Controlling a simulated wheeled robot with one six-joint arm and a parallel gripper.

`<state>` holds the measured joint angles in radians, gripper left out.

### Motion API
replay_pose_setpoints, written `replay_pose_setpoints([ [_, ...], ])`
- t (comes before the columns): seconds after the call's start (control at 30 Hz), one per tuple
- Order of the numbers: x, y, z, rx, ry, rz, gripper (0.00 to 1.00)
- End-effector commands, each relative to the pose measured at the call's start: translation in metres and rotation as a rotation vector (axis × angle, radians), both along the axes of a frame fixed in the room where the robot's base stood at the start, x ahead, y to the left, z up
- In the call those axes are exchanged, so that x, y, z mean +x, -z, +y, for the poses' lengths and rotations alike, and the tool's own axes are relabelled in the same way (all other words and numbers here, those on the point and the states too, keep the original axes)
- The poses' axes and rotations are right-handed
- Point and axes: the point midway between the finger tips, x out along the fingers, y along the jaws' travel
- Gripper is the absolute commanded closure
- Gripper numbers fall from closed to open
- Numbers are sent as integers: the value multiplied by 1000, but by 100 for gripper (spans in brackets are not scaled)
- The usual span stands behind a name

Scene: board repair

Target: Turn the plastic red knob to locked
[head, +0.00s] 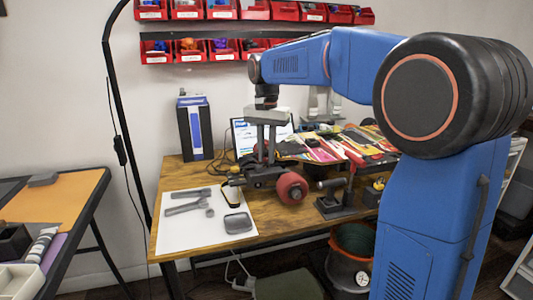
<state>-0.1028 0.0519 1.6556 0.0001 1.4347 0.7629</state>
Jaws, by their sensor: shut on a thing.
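My gripper (265,164) points down over the workbench, its two fingers closed on a dark metal piece (262,178) that looks like a skateboard truck. A round red wheel-like part (292,188) sits at the right end of that piece. I cannot tell whether this is the red knob of the task, and no marking for locked is readable. A dark clamp or vise-like fixture (338,199) stands just to the right on the bench. The fingertips' exact contact is too small to see clearly.
On the wooden bench (172,176), a white sheet (181,234) holds grey tools and a grey tray (238,223). A bucket (348,270) stands beneath the bench. Red bins (187,49) hang on the wall.

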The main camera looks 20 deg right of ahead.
Motion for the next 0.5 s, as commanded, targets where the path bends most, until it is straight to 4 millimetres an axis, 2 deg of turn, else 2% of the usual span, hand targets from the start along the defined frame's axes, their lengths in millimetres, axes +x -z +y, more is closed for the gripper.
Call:
replay_pose_setpoints([
  [0.2, 1, -1, 0, 0, 94, -4, 100],
  [0.5, 1, -1, 0, 0, 140, -4, 100],
])
